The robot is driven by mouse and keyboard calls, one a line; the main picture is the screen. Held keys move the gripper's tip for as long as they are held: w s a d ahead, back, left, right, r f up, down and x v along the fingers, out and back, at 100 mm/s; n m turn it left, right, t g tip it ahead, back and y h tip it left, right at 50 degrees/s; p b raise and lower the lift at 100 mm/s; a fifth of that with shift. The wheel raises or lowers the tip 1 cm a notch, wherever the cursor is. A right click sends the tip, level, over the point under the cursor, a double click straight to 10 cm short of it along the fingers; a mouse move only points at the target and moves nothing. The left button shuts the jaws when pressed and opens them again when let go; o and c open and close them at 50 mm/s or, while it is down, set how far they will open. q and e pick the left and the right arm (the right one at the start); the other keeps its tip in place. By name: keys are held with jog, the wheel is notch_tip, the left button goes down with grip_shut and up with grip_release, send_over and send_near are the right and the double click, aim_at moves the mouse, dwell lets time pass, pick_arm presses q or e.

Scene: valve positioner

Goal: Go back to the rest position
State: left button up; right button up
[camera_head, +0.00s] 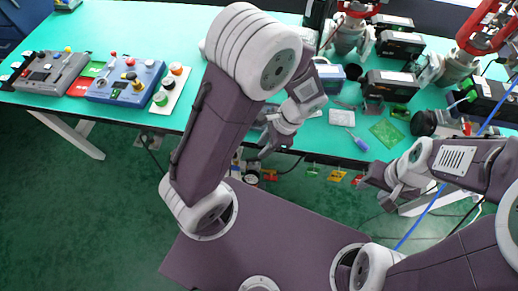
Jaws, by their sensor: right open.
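My left arm rises through the middle of the view and bends back down. Its left gripper (256,150) is at the front edge of the green table, partly hidden behind the arm, and its jaw opening does not show clearly. My right arm comes in from the right. Its right gripper (384,190) is open and empty, off the front edge of the table, over the dark floor. I see nothing held in the right gripper. Neither gripper clearly touches anything on the table.
The green table (120,37) spans the back. On its left are a grey control box (52,72), a blue control box (125,82) and a button strip (170,90). Red-and-grey valves (350,33), black boxes (390,84), a screwdriver (356,140) and a green board (386,132) crowd the right.

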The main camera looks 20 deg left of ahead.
dwell(0.5)
pick_arm(q)
jog(key=s+a+r+n+t+h+p, duration=0.1)
jog(key=r+n+h+p, duration=0.1)
jog(key=n, duration=0.4)
jog(key=a+r+n+t+h+p, duration=0.2)
jog(key=r+n+p, duration=0.2)
jog(key=r+n, duration=0.2)
jog(key=shift+s+a+r+n, duration=0.15)
jog(key=shift+s+r+n, duration=0.2)
jog(key=shift+r, duration=0.3)
jog(key=shift+w, duration=0.1)
dwell(2.1)
